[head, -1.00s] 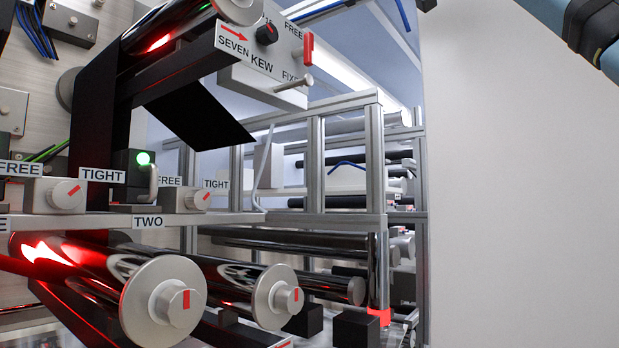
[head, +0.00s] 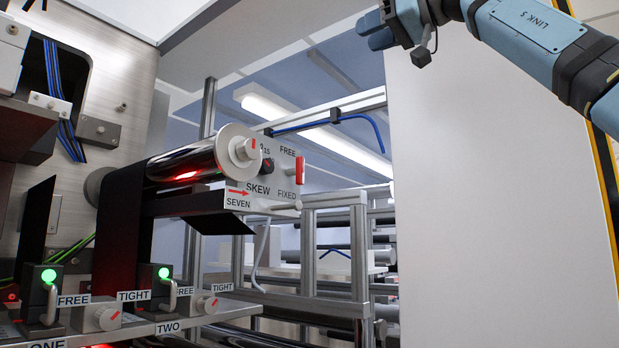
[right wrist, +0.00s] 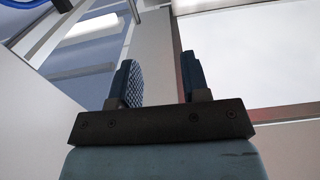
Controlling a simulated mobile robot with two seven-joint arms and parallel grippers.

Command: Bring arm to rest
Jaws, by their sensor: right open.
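My right arm (head: 530,35) comes in from the upper right of the head view. Its gripper (head: 372,32) is at the top, in front of the white wall panel and the bluish background, well above and right of the rollers. In the right wrist view the two blue fingers of this gripper (right wrist: 158,82) stand apart with nothing between them. No object is near its fingertips. My left arm and gripper do not show.
A roller (head: 185,163) with black web sits beside a skew plate (head: 277,170) with a red lever. Below are knobs and green-lit clamps on a shelf (head: 190,320). A white panel (head: 490,200) fills the right side. An aluminium frame (head: 357,265) stands behind.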

